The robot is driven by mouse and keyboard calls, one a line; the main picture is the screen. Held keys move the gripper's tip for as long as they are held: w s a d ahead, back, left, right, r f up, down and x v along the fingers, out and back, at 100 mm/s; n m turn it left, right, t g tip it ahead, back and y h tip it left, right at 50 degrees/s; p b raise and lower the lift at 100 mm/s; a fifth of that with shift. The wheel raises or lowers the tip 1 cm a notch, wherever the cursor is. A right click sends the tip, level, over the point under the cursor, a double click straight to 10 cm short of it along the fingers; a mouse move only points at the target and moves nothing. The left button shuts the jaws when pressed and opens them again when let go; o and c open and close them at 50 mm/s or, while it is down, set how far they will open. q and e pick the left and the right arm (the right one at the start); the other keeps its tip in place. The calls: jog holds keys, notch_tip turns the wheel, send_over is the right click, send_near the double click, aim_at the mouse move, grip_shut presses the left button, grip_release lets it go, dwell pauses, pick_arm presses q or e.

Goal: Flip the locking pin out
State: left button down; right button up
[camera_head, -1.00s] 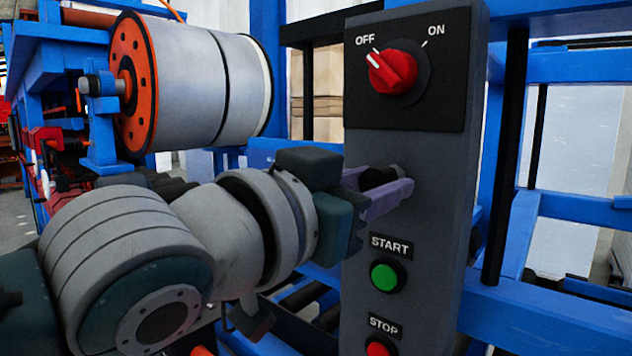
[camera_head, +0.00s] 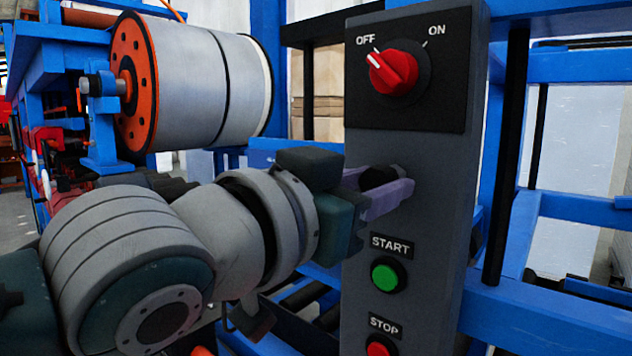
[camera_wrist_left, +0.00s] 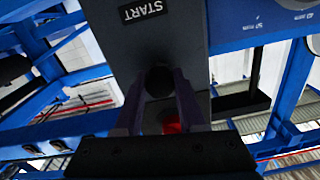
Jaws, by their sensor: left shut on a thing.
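The grey control panel (camera_head: 420,225) stands upright in the head view. A black round knob (camera_head: 376,178), apparently the locking pin, is on its front between the red switch and the START label. My left gripper (camera_head: 392,185) reaches in from the left with its purple fingers around the knob and is shut on it. In the left wrist view the black knob (camera_wrist_left: 159,80) sits between the fingertips of the gripper (camera_wrist_left: 160,88). The fingers hide part of the knob, and its base on the panel is hard to see. My right gripper is not in view.
The red rotary switch (camera_head: 392,72) above points to OFF. The green START button (camera_head: 385,277) and red STOP button (camera_head: 380,347) are below. A blue frame (camera_head: 560,215) stands behind on the right. A grey roll (camera_head: 205,85) with an orange end is at the upper left.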

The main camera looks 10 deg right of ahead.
pick_arm(q)
jog(key=p+v, duration=0.2)
jog(key=shift+s+a+r, duration=0.15)
jog(key=shift+a, duration=0.1)
jog(key=c, duration=0.9)
grip_release()
jog(key=shift+o, duration=0.7)
jog(key=shift+s+a, duration=0.1)
jog(key=shift+o, duration=1.4)
